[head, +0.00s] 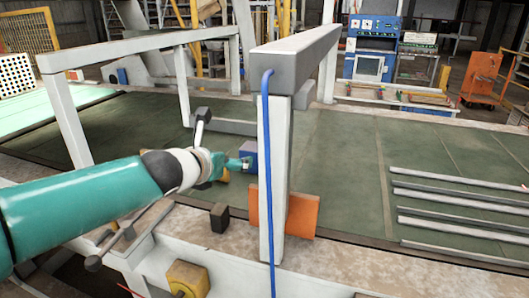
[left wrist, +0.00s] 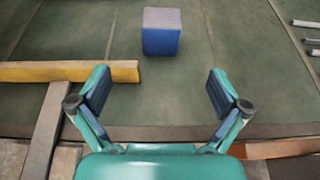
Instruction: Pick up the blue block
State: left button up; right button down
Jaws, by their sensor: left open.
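The blue block (left wrist: 161,38) stands on the green work surface in the left wrist view. Its top looks grey and its front is blue. In the head view the blue block (head: 250,154) is partly hidden behind a white post and my left gripper. My left gripper (left wrist: 158,90) is open and empty, and the block lies beyond its fingertips, roughly centred between them. In the head view the left gripper (head: 240,164) is just left of the block; whether they touch cannot be told there. My right gripper is not in view.
A yellow bar (left wrist: 60,71) lies left of the block, its end near my left finger. A white post (head: 273,170) with a blue cable stands right of the gripper, with an orange plate (head: 302,213) at its foot. Metal bars (head: 460,222) lie at the right.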

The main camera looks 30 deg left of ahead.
aim_at(250, 153)
pick_arm(q)
jog(key=b+x, duration=0.1)
jog(key=x, duration=1)
jog(key=shift+d+b, duration=0.2)
jog(key=shift+b, duration=0.15)
jog(key=shift+x, duration=1.1)
jog(key=x, duration=0.4)
jog(key=shift+w+f, duration=0.1)
jog(key=shift+c, duration=0.2)
jog(key=shift+a, duration=0.1)
jog(key=c, duration=1.4)
